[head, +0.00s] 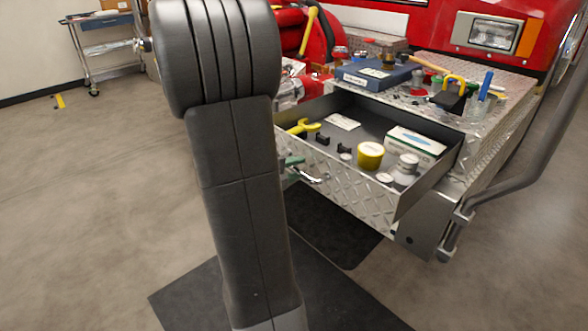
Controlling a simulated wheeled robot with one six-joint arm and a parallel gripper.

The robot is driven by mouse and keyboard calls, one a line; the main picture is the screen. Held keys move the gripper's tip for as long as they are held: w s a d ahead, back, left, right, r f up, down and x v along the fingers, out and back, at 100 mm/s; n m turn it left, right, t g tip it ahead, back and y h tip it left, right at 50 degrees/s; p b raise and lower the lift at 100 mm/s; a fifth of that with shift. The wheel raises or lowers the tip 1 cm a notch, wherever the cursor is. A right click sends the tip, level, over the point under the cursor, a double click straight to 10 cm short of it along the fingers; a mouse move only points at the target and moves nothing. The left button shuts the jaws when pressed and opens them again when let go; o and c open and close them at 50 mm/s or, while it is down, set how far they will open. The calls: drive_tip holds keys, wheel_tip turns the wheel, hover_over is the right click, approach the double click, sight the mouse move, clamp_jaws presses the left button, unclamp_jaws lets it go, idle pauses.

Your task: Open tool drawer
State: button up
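The tool drawer (365,195) has a diamond-plate front and stands pulled out from under the bumper deck, with its inside showing. Its metal handle (311,177) is on the front, partly hidden by my arm. Inside lie a yellow wrench-like tool (303,128), a yellow roll (371,155), a white and green box (416,142), a white label or card (342,121) and small black clips. My gripper is largely or wholly hidden behind my arm. A small green piece (292,161) shows beside the handle; I cannot tell if it belongs to my gripper.
The diamond-plate deck (487,112) above the drawer holds a blue case (375,75) and several tools. A grey pipe (530,165) curves along the right. Dark mats (325,225) lie on the floor. A cart (103,45) stands far left; the floor between is mostly clear.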

drive_tip(key=p+v, duration=0.1)
drive_tip(key=v, duration=1.2)
drive_tip(key=shift+s+a, duration=0.2)
drive_tip(key=shift+a, duration=0.15)
drive_tip(key=shift+d, duration=0.1)
drive_tip(key=b+x, duration=0.1)
drive_tip(key=x, duration=1.2)
drive_tip(key=shift+w+d, duration=0.25)
drive_tip(key=shift+d, duration=0.05)
drive_tip(key=shift+f, duration=0.1)
